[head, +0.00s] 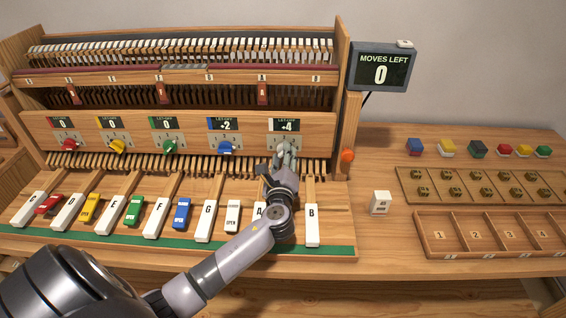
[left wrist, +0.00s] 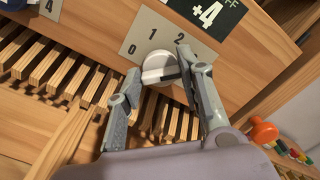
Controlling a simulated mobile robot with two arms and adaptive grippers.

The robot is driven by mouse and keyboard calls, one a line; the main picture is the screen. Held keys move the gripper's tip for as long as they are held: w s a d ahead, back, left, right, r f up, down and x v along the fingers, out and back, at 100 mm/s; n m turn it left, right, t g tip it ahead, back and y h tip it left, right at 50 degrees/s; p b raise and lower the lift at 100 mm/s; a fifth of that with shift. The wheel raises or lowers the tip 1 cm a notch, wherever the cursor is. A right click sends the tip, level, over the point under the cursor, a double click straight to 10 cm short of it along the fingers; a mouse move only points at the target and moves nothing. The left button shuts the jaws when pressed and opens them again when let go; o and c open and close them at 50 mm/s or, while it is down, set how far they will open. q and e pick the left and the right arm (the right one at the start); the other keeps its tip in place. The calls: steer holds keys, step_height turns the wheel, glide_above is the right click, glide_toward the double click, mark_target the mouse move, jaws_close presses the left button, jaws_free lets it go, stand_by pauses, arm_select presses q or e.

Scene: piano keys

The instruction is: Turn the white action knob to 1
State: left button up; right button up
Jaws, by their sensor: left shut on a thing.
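The white action knob (left wrist: 158,68) sits on a light plate (left wrist: 142,32) marked 0, 1 and 2 in the left wrist view. A dark band crosses its face; I cannot tell for sure which number it points to. My left gripper (head: 285,147) is at the rightmost dial in the head view and hides most of the knob there. In the left wrist view its two fingers stand on either side of the knob, shut on it. The display (head: 287,126) above this dial reads +4. My right gripper is not in view.
Red (head: 70,145), yellow (head: 117,147), green (head: 170,147) and blue (head: 226,148) knobs line the same panel. Piano keys lie below my left arm. An orange knob (head: 347,156) is on the right post. A screen (head: 381,70) reads MOVES LEFT 0.

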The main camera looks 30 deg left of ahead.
arm_select(q)
steer(key=n+b, duration=0.2)
steer(key=n, duration=0.1)
steer(key=n+b, duration=0.1)
steer(key=shift+f+n, duration=0.3)
steer(key=shift+n, duration=0.1)
steer(key=n+b, duration=0.4)
steer(key=n, duration=0.5)
steer(key=shift+f+b, duration=0.1)
steer(key=shift+b, duration=0.25)
steer(key=shift+n+b, duration=0.6)
steer(key=shift+n, duration=1.5)
steer(key=o, duration=1.2)
steer(key=shift+c, duration=0.2)
step_height(320, 180, up, 10)
steer(key=shift+r, duration=0.1)
